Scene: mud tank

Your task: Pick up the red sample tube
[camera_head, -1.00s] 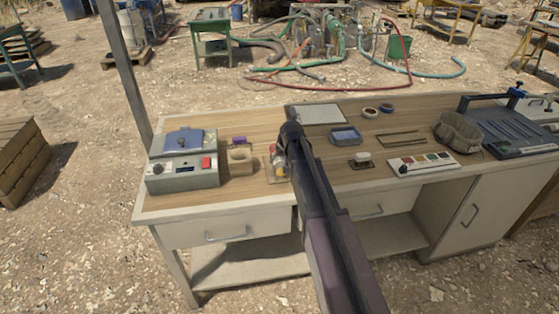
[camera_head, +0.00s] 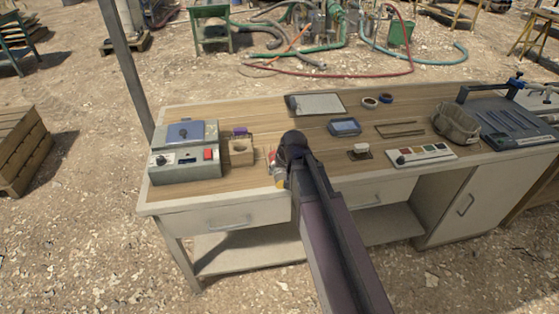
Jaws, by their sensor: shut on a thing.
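My arm reaches over the front of the bench, and its wrist covers much of the view of my gripper (camera_head: 281,170). The red sample tube (camera_head: 272,158) shows only as a small bit of red at the left side of the wrist. My gripper is shut on it. A small pale and yellow patch shows just below the wrist, and I cannot tell what it belongs to. Most of the tube and the fingertips are hidden, so its tilt and whether it touches the bench cannot be seen.
A wooden block with a round hole (camera_head: 240,150) stands left of my gripper, beside a grey machine with a blue lid (camera_head: 186,150).

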